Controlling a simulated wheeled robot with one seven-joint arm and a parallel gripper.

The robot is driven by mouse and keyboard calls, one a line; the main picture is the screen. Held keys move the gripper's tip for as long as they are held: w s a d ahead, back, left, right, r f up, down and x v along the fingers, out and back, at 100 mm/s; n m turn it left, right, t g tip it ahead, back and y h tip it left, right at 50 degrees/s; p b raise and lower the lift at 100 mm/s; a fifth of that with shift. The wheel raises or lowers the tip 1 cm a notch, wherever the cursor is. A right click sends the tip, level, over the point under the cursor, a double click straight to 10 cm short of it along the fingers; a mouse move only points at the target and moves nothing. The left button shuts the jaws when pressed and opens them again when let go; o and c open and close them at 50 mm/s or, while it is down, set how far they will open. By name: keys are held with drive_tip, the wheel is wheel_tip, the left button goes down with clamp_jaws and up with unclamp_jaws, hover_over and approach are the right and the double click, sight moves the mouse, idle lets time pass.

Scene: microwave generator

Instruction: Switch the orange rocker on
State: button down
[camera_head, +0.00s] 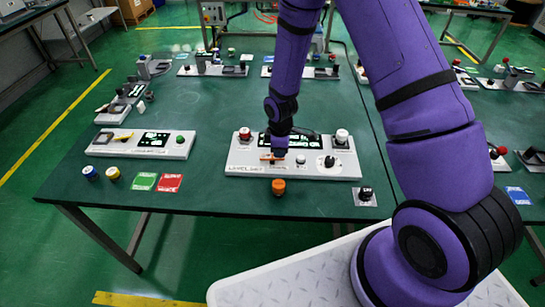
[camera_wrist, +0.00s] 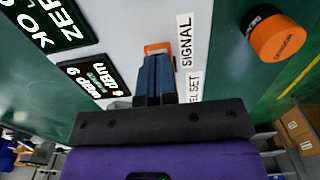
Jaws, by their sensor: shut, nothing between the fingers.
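The orange rocker (camera_head: 266,157) sits at the lower left of the white panel (camera_head: 240,166) in the head view. In the wrist view only its orange frame (camera_wrist: 158,47) shows, just beyond my fingertips; its middle is partly hidden by the fingers. My gripper (camera_head: 279,152) points down over the panel at the rocker. In the wrist view my gripper (camera_wrist: 154,58) has its blue fingers together with nothing between them. The tips are at or very close to the rocker; I cannot tell whether they touch. Which way the rocker is tipped is hidden.
A red button (camera_head: 244,133), a white-topped knob (camera_head: 342,136) and a black dial (camera_head: 329,161) are on the same panel. Lit displays (camera_wrist: 94,76) lie left of the rocker. An orange-capped round knob (camera_wrist: 278,38) stands on the green table in front of the panel.

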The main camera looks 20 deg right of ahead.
drive_tip(key=shift+f, duration=0.15)
drive_tip(key=shift+r, duration=3.5)
drive_tip(key=shift+r, duration=0.15)
drive_tip(key=s+d+r+m+t, duration=0.1)
drive_tip(key=s+d+r+m, duration=0.15)
drive_tip(key=r, duration=0.55)
drive_tip(key=s+d+r+m+t, duration=0.1)
drive_tip(key=s+r+m, duration=0.15)
drive_tip(key=r, duration=0.65)
drive_tip(key=s+d+r+m+t, duration=0.1)
drive_tip(key=s+r+m, duration=0.15)
drive_tip(key=r, duration=0.55)
drive_tip(key=s+d+r+m+t, duration=0.1)
drive_tip(key=s+r+m, duration=0.2)
drive_tip(key=s+r, duration=0.3)
drive_tip(key=s+d+r+m+t, duration=0.1)
drive_tip(key=s+r+m, duration=0.2)
drive_tip(key=s, duration=1)
wheel_tip(320, 180, up, 4)
drive_tip(key=shift+s+d+f, duration=0.2)
drive_tip(key=shift+s+f, duration=0.05)
drive_tip(key=shift+s, duration=0.05)
